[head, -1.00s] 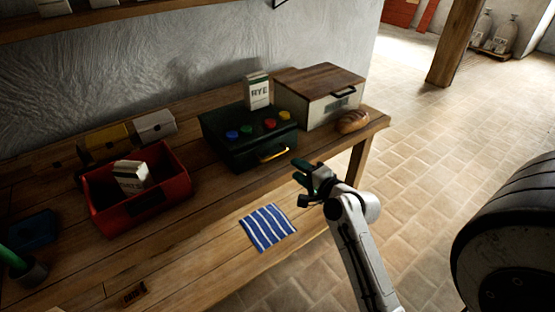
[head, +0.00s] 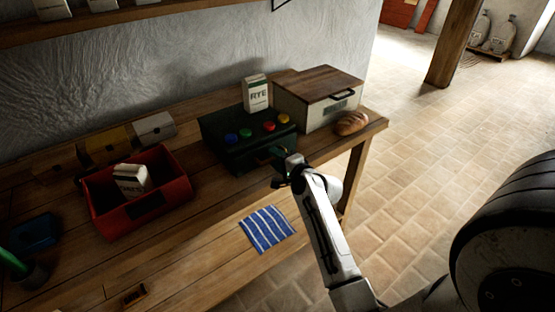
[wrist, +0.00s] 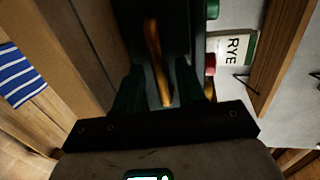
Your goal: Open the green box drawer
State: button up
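The dark green box (head: 228,150) stands on the wooden workbench with blue, green, red and yellow knobs on top. Its drawer front is mostly hidden behind my gripper (head: 281,165) in the head view, and looks flush with the box where it shows. In the wrist view, the drawer's yellow handle (wrist: 153,50) runs lengthwise between the two dark green fingers of my gripper (wrist: 157,88). The fingers are apart, one on each side of the handle, and do not look clamped on it.
A rye packet (head: 256,92) stands at the green box's back. A wood-topped box (head: 300,105) and a bread loaf (head: 351,123) are to its right. A red bin (head: 150,215) is left. A striped cloth (head: 266,229) lies in front on the bench.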

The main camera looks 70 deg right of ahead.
jog(key=shift+c, duration=0.5)
grip_shut()
